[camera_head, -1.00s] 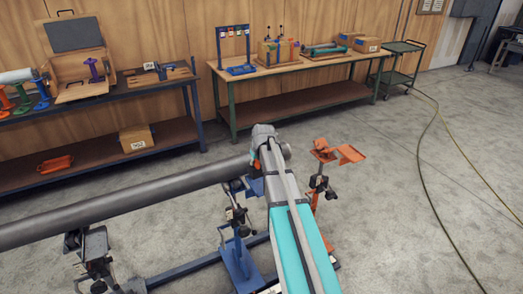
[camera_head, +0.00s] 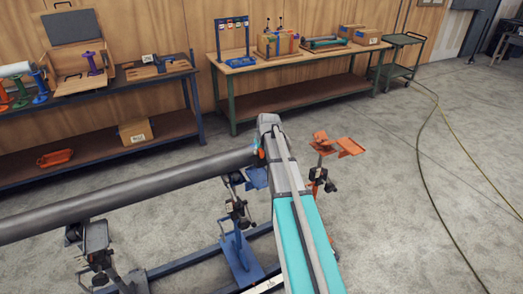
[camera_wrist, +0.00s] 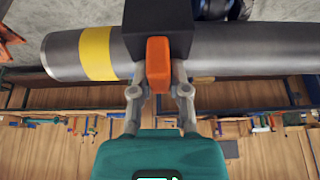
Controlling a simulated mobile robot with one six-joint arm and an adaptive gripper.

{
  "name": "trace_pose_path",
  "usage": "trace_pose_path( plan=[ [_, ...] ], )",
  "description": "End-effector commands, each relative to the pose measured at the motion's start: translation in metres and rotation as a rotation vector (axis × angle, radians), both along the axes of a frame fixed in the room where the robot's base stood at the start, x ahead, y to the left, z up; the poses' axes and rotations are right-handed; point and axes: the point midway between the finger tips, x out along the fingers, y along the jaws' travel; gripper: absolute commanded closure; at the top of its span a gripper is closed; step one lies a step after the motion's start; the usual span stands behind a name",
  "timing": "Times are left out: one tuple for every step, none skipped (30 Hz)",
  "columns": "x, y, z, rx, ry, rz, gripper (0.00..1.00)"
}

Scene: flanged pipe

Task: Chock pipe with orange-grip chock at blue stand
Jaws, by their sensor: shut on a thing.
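The grey pipe (camera_head: 120,195) lies across the left half of the head view; its right end is partly hidden by my arm. In the wrist view the pipe (camera_wrist: 245,50) shows a yellow band (camera_wrist: 98,52) near its end. My gripper (camera_wrist: 158,78) is shut on the orange grip (camera_wrist: 158,62) of a black chock (camera_wrist: 150,14). The chock overlaps the pipe in that view; I cannot tell if they touch. The blue stand (camera_head: 238,252) is just left of my arm, below the pipe. In the head view my arm mostly hides the gripper and chock.
An orange stand (camera_head: 322,146) is close to the right of my arm. Another support (camera_head: 97,245) is under the pipe at left. Two benches (camera_head: 165,75) (camera_head: 285,62) line the wall. A cart (camera_head: 400,60) and hoses are at right; floor there is mostly clear.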

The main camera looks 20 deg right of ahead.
Motion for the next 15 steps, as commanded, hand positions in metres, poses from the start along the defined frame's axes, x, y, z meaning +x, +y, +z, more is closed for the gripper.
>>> trace_pose_path(
  plan=[
    [0.000, 0.000, -0.005, 0.000, 0.000, 0.000, 1.00],
    [0.000, 0.000, -0.007, 0.000, 0.000, 0.000, 1.00],
    [0.000, 0.000, -0.009, 0.000, 0.000, 0.000, 1.00],
    [0.000, 0.000, -0.011, 0.000, 0.000, 0.000, 1.00],
    [0.000, 0.000, -0.012, 0.000, 0.000, 0.000, 1.00],
    [0.000, 0.000, -0.015, 0.000, 0.000, 0.000, 1.00],
    [0.000, 0.001, -0.016, 0.000, 0.000, 0.000, 1.00],
    [0.000, 0.001, -0.018, 0.000, 0.000, 0.001, 1.00],
    [0.000, 0.001, -0.020, 0.000, 0.000, 0.001, 1.00],
    [0.000, 0.001, -0.022, 0.000, 0.000, 0.001, 1.00],
    [0.000, 0.001, -0.024, 0.000, 0.000, 0.001, 1.00],
    [0.000, 0.001, -0.026, 0.000, 0.000, 0.001, 1.00],
    [0.000, 0.001, -0.028, 0.000, 0.000, 0.001, 1.00],
    [0.000, 0.001, -0.029, 0.000, 0.000, 0.001, 1.00],
    [0.000, 0.001, -0.032, 0.000, 0.000, 0.001, 1.00]
  ],
)
